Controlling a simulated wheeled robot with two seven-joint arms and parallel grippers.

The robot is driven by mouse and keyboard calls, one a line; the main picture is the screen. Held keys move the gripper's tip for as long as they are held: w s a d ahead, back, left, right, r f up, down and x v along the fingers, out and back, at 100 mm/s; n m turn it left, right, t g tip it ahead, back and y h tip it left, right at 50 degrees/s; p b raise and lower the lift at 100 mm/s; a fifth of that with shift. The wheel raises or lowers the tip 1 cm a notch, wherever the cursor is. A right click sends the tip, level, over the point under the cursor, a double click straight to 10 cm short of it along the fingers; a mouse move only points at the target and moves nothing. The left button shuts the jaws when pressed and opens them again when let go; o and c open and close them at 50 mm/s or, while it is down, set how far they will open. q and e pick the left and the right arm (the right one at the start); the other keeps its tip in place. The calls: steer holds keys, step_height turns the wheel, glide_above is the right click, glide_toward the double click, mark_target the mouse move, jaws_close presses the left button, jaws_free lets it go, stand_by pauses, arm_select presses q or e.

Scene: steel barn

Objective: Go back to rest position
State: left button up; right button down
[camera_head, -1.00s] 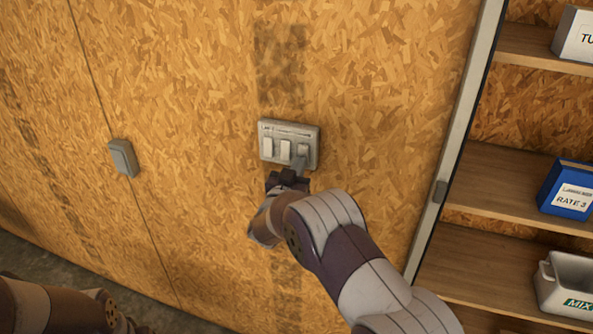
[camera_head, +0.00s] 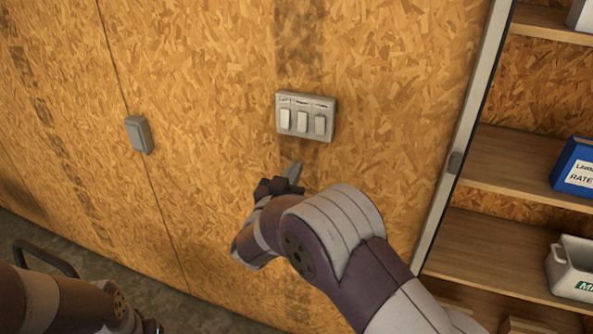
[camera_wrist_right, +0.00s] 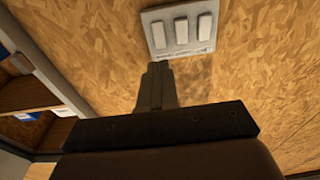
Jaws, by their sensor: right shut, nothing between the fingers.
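My right gripper (camera_head: 294,172) is shut and empty, with its fingers pointing up toward the wall just below a grey panel of three white switches (camera_head: 302,120). A gap shows between the fingertips and the panel in the head view. In the right wrist view the shut fingers (camera_wrist_right: 155,75) stand below the panel (camera_wrist_right: 181,30). My left arm (camera_head: 70,305) comes in at the bottom left, and whether its gripper is open or shut does not show.
A single grey switch box (camera_head: 139,134) is on the wall to the left. At the right, a metal-edged shelf unit (camera_head: 510,165) holds a blue box (camera_head: 575,168) and a white bin (camera_head: 573,268). The floor shows at the lower left.

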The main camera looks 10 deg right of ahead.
steer(key=a+f+n+g+y, duration=0.35)
steer(key=a+f+y, duration=0.35)
steer(key=f+y, duration=0.25)
steer(key=s+a+f+n+g+y, duration=0.1)
steer(key=s+f+n+g+y, duration=0.15)
steer(key=s+f+g, duration=0.35)
steer(key=s+d+g, duration=0.1)
steer(key=s+d, duration=0.3)
steer(key=s, duration=0.3)
steer(key=s+d+g+h+b, duration=0.1)
steer(key=s+d+g, duration=0.1)
steer(key=s+d, duration=0.2)
steer(key=s+d+r+n+g, duration=0.1)
steer(key=s+d, duration=0.3)
steer(key=s, duration=0.6)
steer(key=shift+s+d+g, duration=0.2)
steer(key=shift+s+g, duration=0.1)
steer(key=shift+g, duration=0.15)
